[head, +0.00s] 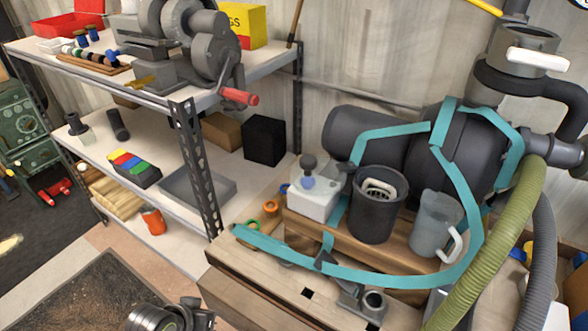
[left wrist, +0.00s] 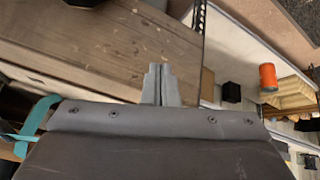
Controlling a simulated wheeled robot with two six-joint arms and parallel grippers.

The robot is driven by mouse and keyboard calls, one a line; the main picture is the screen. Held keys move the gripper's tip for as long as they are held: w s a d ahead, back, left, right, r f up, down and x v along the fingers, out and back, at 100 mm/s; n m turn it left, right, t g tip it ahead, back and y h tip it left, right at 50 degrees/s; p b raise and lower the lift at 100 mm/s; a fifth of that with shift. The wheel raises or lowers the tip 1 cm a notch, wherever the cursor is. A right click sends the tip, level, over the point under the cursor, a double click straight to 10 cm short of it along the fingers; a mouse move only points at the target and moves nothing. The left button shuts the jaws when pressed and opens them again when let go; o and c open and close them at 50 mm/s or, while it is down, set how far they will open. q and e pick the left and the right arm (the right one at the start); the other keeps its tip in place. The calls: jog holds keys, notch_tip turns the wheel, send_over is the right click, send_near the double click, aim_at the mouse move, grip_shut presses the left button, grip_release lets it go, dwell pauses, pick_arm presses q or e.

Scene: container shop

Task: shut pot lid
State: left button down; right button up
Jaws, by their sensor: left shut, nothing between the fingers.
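No separate lid can be made out with certainty. A dark grey open-topped pot (head: 375,222) stands upright on the wooden block at the right of the head view, with a pale slotted piece (head: 380,191) inside its mouth. A grey vessel with a white handle (head: 538,59) sits high on the machine at the upper right; whether it has a lid is unclear. My left gripper (left wrist: 160,82) is shut and empty in the left wrist view, in front of a brown wooden surface and apart from the pot. My right gripper is not in view.
Beside the pot stand a white box with a grey knob (head: 313,203) and a grey jug (head: 433,225). A teal strap (head: 380,280) loops around them. A green hose (head: 490,240) hangs at the right.

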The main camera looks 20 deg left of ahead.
pick_arm(q)
jog(key=w+d+r+n+t+h, duration=0.1)
jog(key=w+d+r+t+h, duration=0.15)
jog(key=w+r, duration=0.4)
jog(key=w+d+r+n+t+h, duration=0.1)
jog(key=w+d+r+t+h, duration=0.1)
jog(key=w+r+h, duration=0.35)
jog(key=n+t+h, duration=0.2)
jog(key=n+h, duration=0.2)
jog(key=h, duration=0.1)
send_near(294, 168)
jog(key=w+a+r, duration=0.1)
jog(key=w+r, duration=0.3)
jog(key=r, duration=0.1)
jog(key=w+d+p, duration=0.1)
jog(key=d, duration=0.1)
jog(key=d+p, duration=0.1)
jog(key=d, duration=0.2)
jog(key=w+d+p, duration=0.1)
jog(key=d+p, duration=0.1)
jog(key=d, duration=0.1)
jog(key=shift+w+d+f, duration=0.1)
jog(key=shift+w+f, duration=0.1)
jog(key=shift+w, duration=0.15)
jog(key=shift+f, duration=0.1)
jog(key=shift+y, duration=0.3)
